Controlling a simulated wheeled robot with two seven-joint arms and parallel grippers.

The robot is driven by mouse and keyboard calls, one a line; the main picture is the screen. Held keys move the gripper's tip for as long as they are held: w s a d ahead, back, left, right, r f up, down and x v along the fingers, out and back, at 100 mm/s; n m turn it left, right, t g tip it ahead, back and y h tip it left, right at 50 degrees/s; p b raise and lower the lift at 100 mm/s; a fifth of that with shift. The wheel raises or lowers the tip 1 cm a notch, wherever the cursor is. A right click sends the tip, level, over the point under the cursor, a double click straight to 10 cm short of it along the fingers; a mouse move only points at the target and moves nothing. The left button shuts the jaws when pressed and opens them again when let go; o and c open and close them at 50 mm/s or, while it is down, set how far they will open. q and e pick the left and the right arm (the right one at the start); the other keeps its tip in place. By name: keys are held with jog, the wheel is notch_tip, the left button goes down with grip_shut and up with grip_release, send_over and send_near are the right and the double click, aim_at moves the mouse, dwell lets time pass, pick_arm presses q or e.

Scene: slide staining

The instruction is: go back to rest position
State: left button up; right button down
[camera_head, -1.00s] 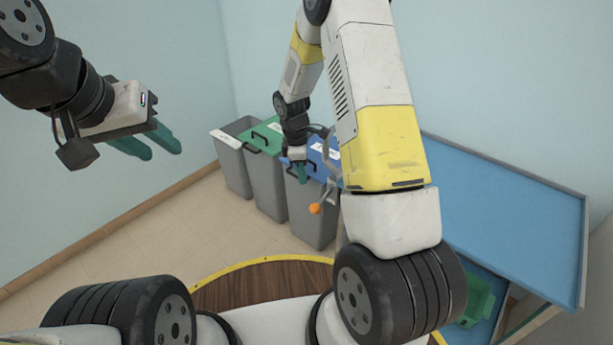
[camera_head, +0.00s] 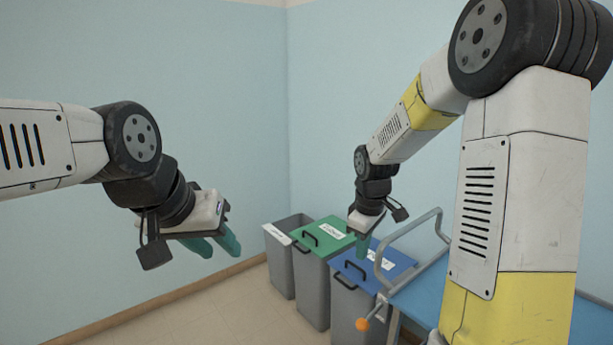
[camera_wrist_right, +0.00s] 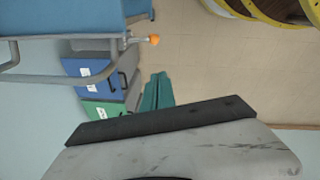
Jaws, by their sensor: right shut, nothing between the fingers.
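My left gripper (camera_head: 222,250) has two teal fingers with a gap between them. It is empty, in mid-air in front of the pale blue wall on the left. My right gripper (camera_head: 362,250) points down in the head view, in front of the bins, with its teal fingers together. In the right wrist view its shut fingers (camera_wrist_right: 159,82) show above the pale floor, with nothing between them.
A grey open bin (camera_head: 281,265), a green-lidded bin (camera_head: 312,285) and a blue-lidded bin (camera_head: 350,305) stand by the wall. A blue-topped table or cart (camera_head: 425,292) with a grey rail (camera_head: 408,245) and an orange knob (camera_head: 362,325) is at right. Floor at left is clear.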

jog(key=s+r+m+t+y, duration=0.1)
jog(key=s+r+m+t, duration=0.1)
jog(key=s+r+m, duration=0.2)
jog(key=s+r+m+t+y, duration=0.1)
jog(key=s+r+m, duration=0.4)
jog(key=s+r, duration=0.6)
jog(key=s+t, duration=0.1)
jog(key=s, duration=0.4)
jog(key=shift+m, duration=0.3)
